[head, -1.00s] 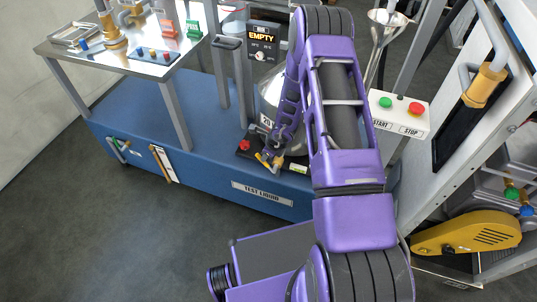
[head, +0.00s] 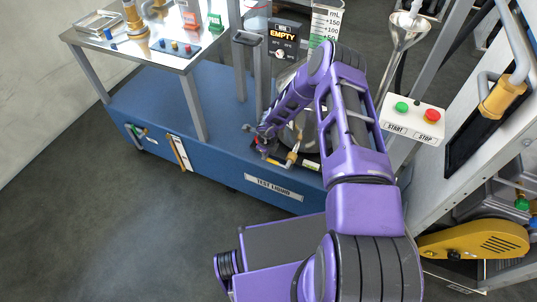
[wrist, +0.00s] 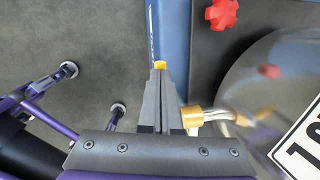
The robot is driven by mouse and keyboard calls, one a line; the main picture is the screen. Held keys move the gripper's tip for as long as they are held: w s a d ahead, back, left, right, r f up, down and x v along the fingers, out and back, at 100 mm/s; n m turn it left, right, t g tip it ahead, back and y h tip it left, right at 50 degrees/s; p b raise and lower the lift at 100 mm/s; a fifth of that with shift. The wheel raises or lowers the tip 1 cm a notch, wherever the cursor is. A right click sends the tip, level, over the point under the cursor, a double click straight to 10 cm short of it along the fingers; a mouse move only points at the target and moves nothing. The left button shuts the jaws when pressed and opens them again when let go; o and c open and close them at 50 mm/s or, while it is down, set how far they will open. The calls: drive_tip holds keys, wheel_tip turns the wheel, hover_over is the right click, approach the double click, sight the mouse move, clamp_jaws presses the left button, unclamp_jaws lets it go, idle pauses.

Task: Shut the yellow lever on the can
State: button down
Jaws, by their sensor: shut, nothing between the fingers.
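The shiny metal can (head: 300,140) stands on the blue bench, partly hidden by my arm in the head view. Its side and black-on-white label fill the right of the wrist view (wrist: 264,88). A brass valve (head: 293,156) sticks out low on the can; the yellow lever (head: 274,162) shows to its left. In the wrist view, a yellow end (wrist: 160,66) shows at my fingertips and a yellow-brass part (wrist: 192,118) right beside my fingers; my fingers hide what lies between. My gripper (wrist: 162,72) is shut and empty, left of the valve. Contact with the lever is unclear.
A red knob (wrist: 222,13) sits on the dark base by the can. A START/STOP box (head: 412,119) and a funnel (head: 405,32) stand to the right. A metal table (head: 150,40) is at the left. The floor before the bench is clear.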

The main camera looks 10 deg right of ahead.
drive_tip(key=shift+w+a+f+b, duration=0.1)
drive_tip(key=shift+a+f+b, duration=0.1)
drive_tip(key=shift+f+b, duration=0.25)
drive_tip(key=shift+a+f, duration=0.1)
drive_tip(key=shift+f, duration=0.1)
drive_tip(key=w+a+r+p, duration=0.1)
drive_tip(key=a+r+p, duration=0.3)
drive_tip(key=r, duration=0.8)
drive_tip(key=shift+a+r, duration=0.4)
drive_tip(key=shift+a, duration=0.2)
